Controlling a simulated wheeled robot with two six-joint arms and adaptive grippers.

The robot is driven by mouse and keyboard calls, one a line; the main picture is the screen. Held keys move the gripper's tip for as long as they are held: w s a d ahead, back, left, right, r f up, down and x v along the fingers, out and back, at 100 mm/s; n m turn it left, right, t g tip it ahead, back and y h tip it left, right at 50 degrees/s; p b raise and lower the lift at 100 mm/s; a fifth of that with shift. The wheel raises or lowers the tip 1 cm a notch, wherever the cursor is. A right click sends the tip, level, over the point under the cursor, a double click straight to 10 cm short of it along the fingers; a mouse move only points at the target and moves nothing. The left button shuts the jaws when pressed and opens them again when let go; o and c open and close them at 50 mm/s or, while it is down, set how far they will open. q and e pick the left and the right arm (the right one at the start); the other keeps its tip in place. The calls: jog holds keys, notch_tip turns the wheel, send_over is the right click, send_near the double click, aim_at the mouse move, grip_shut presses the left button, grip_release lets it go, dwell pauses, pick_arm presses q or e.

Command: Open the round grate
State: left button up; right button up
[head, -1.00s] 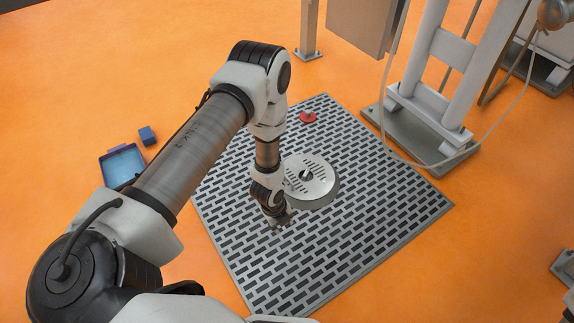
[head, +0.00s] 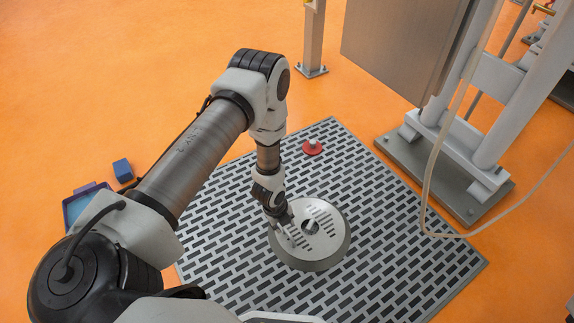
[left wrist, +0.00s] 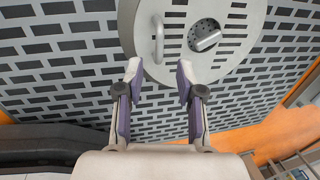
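The round grate (head: 322,218) is a light metal disc with slots and a central hub, on a thick round base set on the slotted floor panel. In the left wrist view the round grate (left wrist: 228,62) shows a bar handle (left wrist: 158,38) near its left edge and a knob (left wrist: 205,36) at its hub. My left gripper (head: 284,218) is over the left edge of the grate in the head view. In the left wrist view my left gripper (left wrist: 158,75) is open and empty, its fingertips near the grate's rim and below the handle. My right gripper is out of view.
The slotted panel (head: 390,250) lies on an orange floor. A red disc with a white top (head: 312,147) sits behind the grate. A blue block (head: 123,170) and blue tray (head: 78,208) are at left. A grey frame (head: 460,150) with a hanging hose stands at right.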

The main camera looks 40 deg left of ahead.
aim_at(288, 232)
pick_arm(q)
jog(key=f+b, duration=0.1)
jog(key=f, duration=0.1)
jog(key=f+b, duration=0.1)
jog(key=f, duration=0.1)
jog(key=w+f+b, duration=0.1)
jog(key=f, duration=0.1)
jog(key=shift+d+f+b, duration=0.25)
jog(key=shift+b, duration=0.05)
jog(key=shift+r, duration=0.1)
grip_shut()
